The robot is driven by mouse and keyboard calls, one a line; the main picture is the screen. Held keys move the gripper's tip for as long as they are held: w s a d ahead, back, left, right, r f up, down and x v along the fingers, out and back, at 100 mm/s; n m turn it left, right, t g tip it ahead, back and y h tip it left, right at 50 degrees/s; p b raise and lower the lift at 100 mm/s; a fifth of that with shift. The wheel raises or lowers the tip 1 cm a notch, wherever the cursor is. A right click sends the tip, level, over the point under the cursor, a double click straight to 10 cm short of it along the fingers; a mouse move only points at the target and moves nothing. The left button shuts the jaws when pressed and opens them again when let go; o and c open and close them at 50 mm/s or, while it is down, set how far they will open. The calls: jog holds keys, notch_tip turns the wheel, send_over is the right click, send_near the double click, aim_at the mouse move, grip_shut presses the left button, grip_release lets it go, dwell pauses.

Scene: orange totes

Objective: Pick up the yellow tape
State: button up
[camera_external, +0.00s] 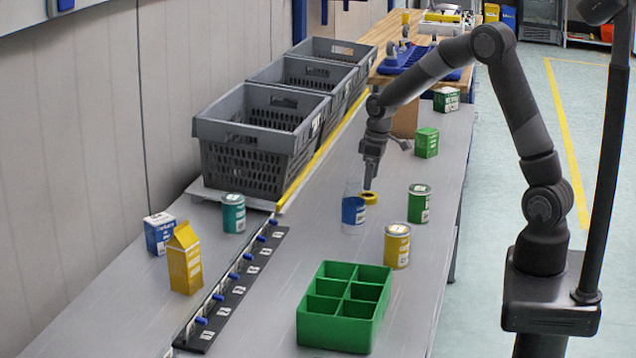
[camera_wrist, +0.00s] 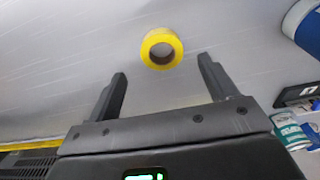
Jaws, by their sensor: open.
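The yellow tape (camera_external: 369,198) is a small ring on the grey table, just behind and right of a clear bottle with a blue label. In the wrist view the tape (camera_wrist: 161,48) lies flat, ahead of my fingertips and roughly centred between them. My gripper (camera_external: 370,180) points down close above the tape in the external view. In the wrist view my gripper (camera_wrist: 162,77) has its two fingers spread wide with nothing between them. The far finger is partly hidden in the external view.
The bottle (camera_external: 353,208) stands beside the tape. A green can (camera_external: 419,204), a yellow can (camera_external: 397,246) and a green box (camera_external: 426,143) stand to the right. A green divided tray (camera_external: 343,338) is in front. Grey crates (camera_external: 240,160) line the left.

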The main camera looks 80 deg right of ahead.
jog(key=f, duration=0.5)
jog(key=shift+w+a, duration=0.15)
jog(key=shift+w, duration=0.15)
jog(key=shift+c, duration=0.5)
jog(key=c, duration=1)
jog(key=shift+o, duration=0.2)
jog(key=shift+r, duration=0.2)
